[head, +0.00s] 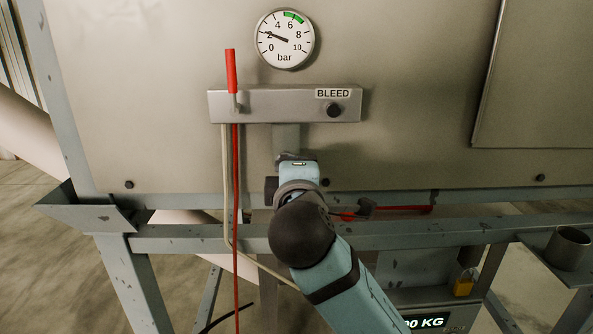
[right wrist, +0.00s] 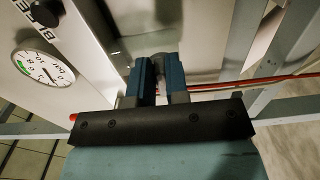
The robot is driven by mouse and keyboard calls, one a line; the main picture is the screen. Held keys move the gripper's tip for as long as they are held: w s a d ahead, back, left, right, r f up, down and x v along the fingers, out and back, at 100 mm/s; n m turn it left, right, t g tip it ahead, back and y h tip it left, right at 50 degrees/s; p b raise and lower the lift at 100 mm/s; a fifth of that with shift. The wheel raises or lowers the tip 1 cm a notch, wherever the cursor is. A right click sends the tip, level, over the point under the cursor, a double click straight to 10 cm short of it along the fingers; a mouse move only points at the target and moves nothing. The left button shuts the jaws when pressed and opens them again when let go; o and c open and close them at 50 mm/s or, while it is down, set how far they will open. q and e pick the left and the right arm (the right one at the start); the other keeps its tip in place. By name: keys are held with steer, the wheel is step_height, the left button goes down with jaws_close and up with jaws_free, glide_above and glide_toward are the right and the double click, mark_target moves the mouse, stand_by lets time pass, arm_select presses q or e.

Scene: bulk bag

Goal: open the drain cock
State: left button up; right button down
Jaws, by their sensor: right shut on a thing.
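A grey manifold (head: 280,113) with a BLEED label and a black knob (head: 334,110) is fixed to the tank wall. A grey stem (head: 286,135) hangs below its middle. My right gripper (head: 292,160) is at the lower end of this stem, its fingers mostly hidden by my own wrist. In the right wrist view, my right gripper (right wrist: 160,72) has its blue fingers shut on a grey fitting (right wrist: 160,57). Whether this is the drain cock's handle is hard to tell. A red lever (head: 231,71) stands upright at the manifold's left end. My left gripper is not in view.
A gauge (head: 285,39) above the manifold reads about 2 bar. A red line (head: 236,220) and a grey pipe (head: 226,190) hang at left. A red bar (head: 400,209) lies along the frame rail (head: 450,233). A cup (head: 568,248) stands at right.

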steer(key=c, duration=1.1)
jaws_free()
steer(key=s+b, duration=0.3)
steer(key=s, duration=1.1)
